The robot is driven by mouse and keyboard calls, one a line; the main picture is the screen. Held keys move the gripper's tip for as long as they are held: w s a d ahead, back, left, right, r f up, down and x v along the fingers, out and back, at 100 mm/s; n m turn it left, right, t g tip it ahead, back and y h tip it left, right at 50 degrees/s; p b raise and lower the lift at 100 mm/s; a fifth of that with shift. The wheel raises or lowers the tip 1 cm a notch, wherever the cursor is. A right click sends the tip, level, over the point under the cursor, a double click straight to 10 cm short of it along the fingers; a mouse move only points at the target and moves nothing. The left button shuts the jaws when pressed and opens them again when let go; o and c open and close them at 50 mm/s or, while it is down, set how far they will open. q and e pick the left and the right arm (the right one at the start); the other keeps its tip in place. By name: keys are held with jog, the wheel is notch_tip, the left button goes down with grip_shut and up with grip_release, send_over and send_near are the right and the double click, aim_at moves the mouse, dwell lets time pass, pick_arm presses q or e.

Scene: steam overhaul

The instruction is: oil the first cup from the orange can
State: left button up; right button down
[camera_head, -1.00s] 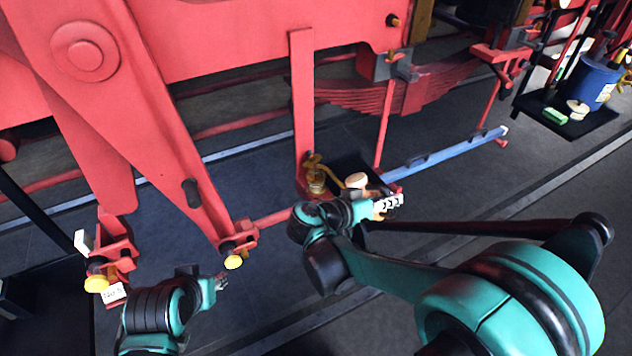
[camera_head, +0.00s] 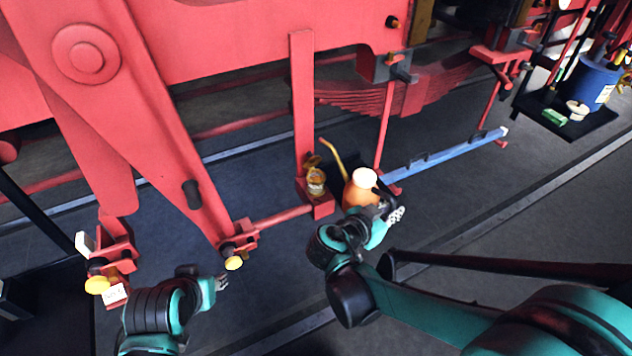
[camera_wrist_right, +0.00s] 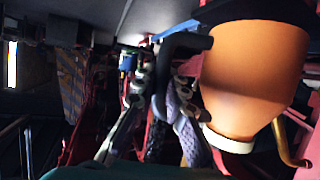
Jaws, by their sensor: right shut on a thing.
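The orange can (camera_head: 359,190), with a white cap and thin brass spout (camera_head: 335,160), is held roughly upright beside the red bracket. The spout rises up and left, its tip above and a little right of a small cup (camera_head: 316,184) with its yellow lid raised. I see no contact between them. My right gripper (camera_head: 387,206) is shut on the can's black handle. The right wrist view shows the can (camera_wrist_right: 250,75) close up, the handle (camera_wrist_right: 180,46) between the fingers (camera_wrist_right: 163,90).
Yellow-capped fittings (camera_head: 233,262) sit on the red rods at the left. A blue bar (camera_head: 440,157) runs right of the can. A blue bucket (camera_head: 594,82) stands on a black tray (camera_head: 545,118) at upper right. The floor at lower middle is clear.

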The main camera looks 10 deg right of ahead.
jog(key=s+d+r+p, duration=0.1)
jog(key=s+d+p, duration=0.1)
jog(key=s, duration=0.5)
jog(key=shift+s+d+r+p, duration=0.4)
jog(key=shift+p, duration=0.1)
